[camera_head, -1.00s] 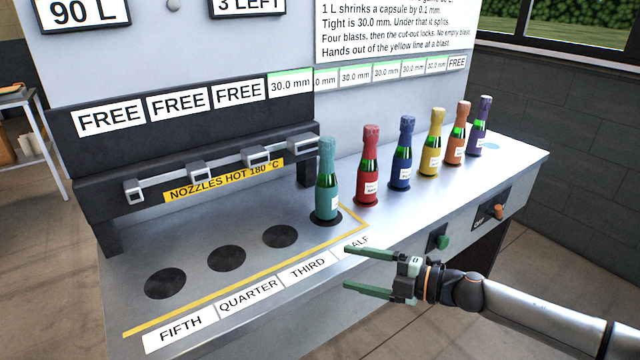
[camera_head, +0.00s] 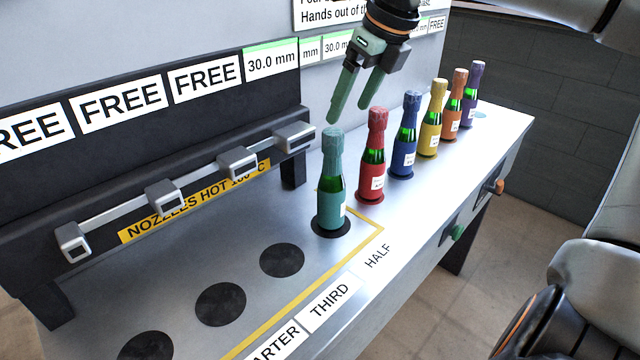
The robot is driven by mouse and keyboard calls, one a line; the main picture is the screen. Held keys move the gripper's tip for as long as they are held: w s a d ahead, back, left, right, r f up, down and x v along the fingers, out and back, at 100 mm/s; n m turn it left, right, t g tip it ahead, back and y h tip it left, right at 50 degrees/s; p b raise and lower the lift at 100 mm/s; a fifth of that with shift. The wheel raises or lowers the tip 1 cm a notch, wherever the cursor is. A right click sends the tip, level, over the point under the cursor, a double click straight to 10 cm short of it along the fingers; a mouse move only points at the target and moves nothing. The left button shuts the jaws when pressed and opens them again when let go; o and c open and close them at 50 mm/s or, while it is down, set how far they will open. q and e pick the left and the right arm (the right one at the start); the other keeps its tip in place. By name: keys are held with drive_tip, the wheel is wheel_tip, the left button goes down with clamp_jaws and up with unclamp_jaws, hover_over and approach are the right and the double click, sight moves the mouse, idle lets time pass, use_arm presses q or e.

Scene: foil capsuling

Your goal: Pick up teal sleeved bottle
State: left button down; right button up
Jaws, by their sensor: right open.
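The teal sleeved bottle (camera_head: 331,200) stands upright on a dark round pad at the HALF place, inside the yellow line. Its neck and top are covered in teal and green glass shows at its shoulder. My right gripper (camera_head: 348,121) is open and empty, fingers pointing down, just above and slightly to the right of the bottle's top in the picture. I cannot tell whether a fingertip touches the cap. My left gripper is not in view.
A red bottle (camera_head: 372,170) stands close to the right, then blue (camera_head: 404,150), yellow (camera_head: 432,130), orange (camera_head: 455,115) and purple (camera_head: 473,100) bottles. The hot nozzle rail (camera_head: 165,197) is at left. Empty dark pads (camera_head: 282,260) lie in front of it.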

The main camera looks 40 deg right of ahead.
sight(340, 133)
drive_tip(key=x, duration=0.6)
drive_tip(key=shift+s+f, duration=0.1)
drive_tip(key=shift+f, duration=0.1)
drive_tip(key=shift+w+a+p+x, duration=0.15)
drive_tip(key=shift+p+x, duration=0.1)
drive_tip(key=shift+x, duration=1.1)
drive_tip(key=shift+w+a+p+x, duration=0.1)
drive_tip(key=shift+p+x, duration=0.15)
drive_tip(key=shift+x, duration=1.05)
drive_tip(key=shift+r, duration=0.15)
clamp_jaws()
